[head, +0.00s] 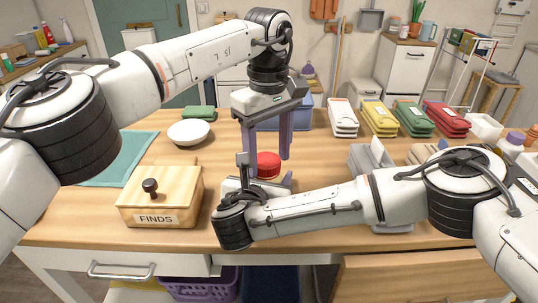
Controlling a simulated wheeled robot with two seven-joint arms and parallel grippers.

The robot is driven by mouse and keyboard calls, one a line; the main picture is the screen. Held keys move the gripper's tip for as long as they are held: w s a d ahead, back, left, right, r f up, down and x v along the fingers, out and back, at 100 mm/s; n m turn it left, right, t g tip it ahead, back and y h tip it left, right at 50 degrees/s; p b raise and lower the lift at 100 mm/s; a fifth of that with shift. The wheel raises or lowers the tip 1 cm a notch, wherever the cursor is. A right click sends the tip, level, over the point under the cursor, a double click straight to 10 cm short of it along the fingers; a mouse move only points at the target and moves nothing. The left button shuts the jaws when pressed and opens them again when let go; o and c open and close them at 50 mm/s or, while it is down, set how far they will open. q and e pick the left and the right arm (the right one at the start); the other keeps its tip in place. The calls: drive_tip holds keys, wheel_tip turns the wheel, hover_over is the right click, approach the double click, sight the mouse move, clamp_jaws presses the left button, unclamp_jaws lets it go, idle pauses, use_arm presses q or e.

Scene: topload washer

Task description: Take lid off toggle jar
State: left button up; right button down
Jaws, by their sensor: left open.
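A red round lid (267,164) shows near the middle of the table. It appears to sit on a jar whose body is mostly hidden behind my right wrist and gripper. My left gripper (268,154) points down from above, open, with one finger at each side of the lid in the picture. I cannot tell whether the fingers touch it. My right gripper (265,180) reaches in low from the right, beside the jar. Its fingers are partly hidden, so its hold on the jar cannot be made out.
A wooden FINDS box (160,200) stands at front left, with a white bowl (188,133) and teal mat (122,158) behind it. Folded stacks in white, yellow (380,118), green and red line the back right. A grey holder (362,157) stands behind my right forearm.

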use_arm(q)
drive_tip(key=r, duration=0.4)
drive_tip(key=shift+s+d, duration=0.1)
drive_tip(key=shift+s, duration=0.15)
drive_tip(key=shift+r, duration=0.2)
drive_tip(key=shift+c, duration=0.6)
drive_tip(key=shift+r, duration=0.1)
drive_tip(key=shift+c, duration=0.8)
drive_tip(key=shift+w+r+m, duration=0.15)
drive_tip(key=shift+r+m, duration=0.7)
drive_tip(key=shift+m, duration=0.05)
drive_tip(key=shift+r+m, duration=0.55)
drive_tip(key=shift+m, duration=0.05)
drive_tip(key=shift+f, duration=3.9)
